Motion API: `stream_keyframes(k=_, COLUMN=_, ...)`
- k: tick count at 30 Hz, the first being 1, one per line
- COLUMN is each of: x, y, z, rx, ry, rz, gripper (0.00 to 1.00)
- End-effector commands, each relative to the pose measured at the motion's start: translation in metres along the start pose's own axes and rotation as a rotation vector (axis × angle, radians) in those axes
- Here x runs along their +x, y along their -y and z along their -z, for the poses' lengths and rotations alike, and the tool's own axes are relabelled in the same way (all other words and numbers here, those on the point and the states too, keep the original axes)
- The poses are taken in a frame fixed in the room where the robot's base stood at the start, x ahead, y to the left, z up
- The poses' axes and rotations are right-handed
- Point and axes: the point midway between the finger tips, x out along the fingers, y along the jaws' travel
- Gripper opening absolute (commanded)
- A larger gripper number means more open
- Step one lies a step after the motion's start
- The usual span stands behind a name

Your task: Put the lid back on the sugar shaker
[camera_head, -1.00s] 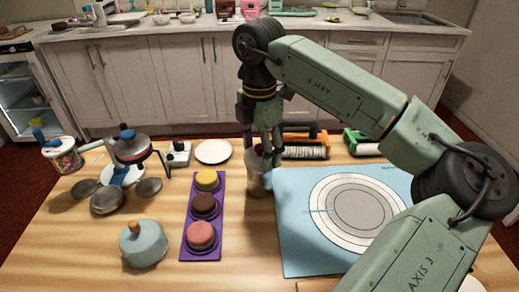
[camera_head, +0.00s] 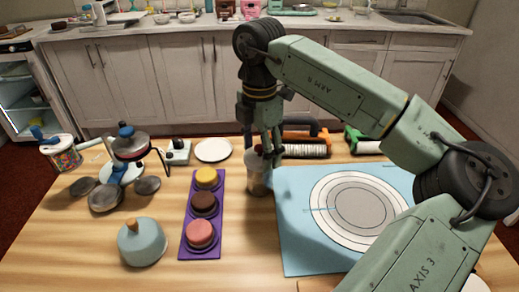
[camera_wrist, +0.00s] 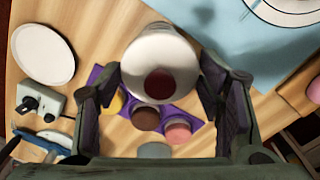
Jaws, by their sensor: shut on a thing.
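The sugar shaker (camera_head: 256,183) stands upright on the table just left of the blue mat, with a clear body and pale brown contents. Its white lid (camera_wrist: 160,52) with a dark red round knob fills the space between my fingers in the wrist view. My gripper (camera_head: 264,148) points down over the shaker and is shut on the lid. The lid is at the shaker's top; I cannot tell whether it is fully seated.
A purple tray (camera_head: 188,240) with several small cakes lies close left. A blue mat (camera_head: 298,255) with a grey turntable (camera_head: 358,205) is on the right. A white plate (camera_head: 213,150) and an orange-handled roller (camera_head: 305,145) are behind. A blue dome (camera_head: 142,246) stands front left.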

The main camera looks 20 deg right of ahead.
Motion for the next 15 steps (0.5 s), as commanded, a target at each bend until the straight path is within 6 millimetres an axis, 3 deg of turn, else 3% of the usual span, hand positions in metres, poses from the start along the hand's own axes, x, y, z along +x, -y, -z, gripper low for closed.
stream_keyframes(k=15, x=0.0036, y=0.0000, z=-0.0002, rx=0.000, ry=0.001, rz=0.000, gripper=0.47)
